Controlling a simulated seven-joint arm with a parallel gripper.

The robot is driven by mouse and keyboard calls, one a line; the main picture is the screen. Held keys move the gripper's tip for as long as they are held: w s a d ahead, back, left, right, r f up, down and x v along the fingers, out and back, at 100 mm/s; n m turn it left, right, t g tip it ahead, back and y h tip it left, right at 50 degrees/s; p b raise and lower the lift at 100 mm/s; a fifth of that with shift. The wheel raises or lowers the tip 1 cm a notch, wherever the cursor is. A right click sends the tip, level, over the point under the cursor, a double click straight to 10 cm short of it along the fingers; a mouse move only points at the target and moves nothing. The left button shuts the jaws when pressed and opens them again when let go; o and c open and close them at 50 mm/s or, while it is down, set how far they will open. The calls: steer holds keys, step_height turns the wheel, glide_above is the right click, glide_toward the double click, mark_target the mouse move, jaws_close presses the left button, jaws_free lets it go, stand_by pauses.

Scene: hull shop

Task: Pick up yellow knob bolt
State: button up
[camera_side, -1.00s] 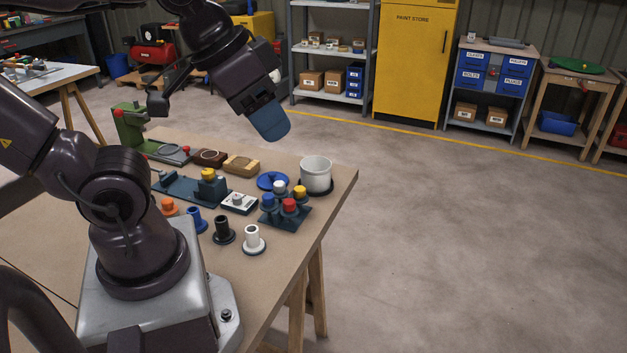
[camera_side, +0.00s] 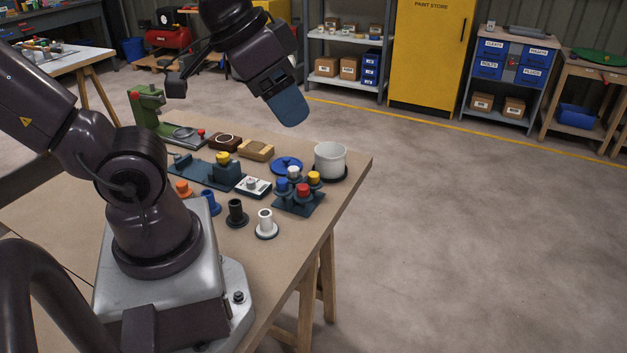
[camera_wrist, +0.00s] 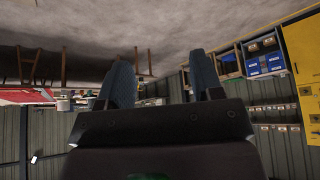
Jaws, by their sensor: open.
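A yellow-topped knob bolt (camera_side: 314,177) stands in a dark blue plate (camera_side: 297,207) with blue, white and red knobs, near the table's right edge. Another yellow knob (camera_side: 223,158) sits on a long dark blue fixture to its left; I cannot tell which is the task's bolt. My gripper (camera_side: 290,110) is high above the back of the table, up and left of the plate, and touches nothing. In the wrist view its two fingers (camera_wrist: 163,82) are apart with nothing between them. That view faces the room, and neither yellow knob shows there.
A white pot (camera_side: 330,161) stands behind the plate, beside a blue disc (camera_side: 286,165). Black (camera_side: 236,213), white (camera_side: 265,224), blue (camera_side: 210,202) and orange (camera_side: 183,188) flanged pieces stand in front. A green tool (camera_side: 147,106) is at the back left. The front right tabletop is clear.

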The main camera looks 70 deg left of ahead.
steer(key=w+a+f+n+g, duration=0.5)
steer(key=w+a+f+n, duration=0.2)
steer(key=a+f, duration=0.3)
steer(key=n, duration=1.1)
glide_toward(314, 174)
steer(key=shift+g, duration=0.3)
steer(key=f, duration=0.9)
steer(key=shift+w+f, duration=0.25)
steer(key=shift+f, duration=0.15)
steer(key=c, duration=1)
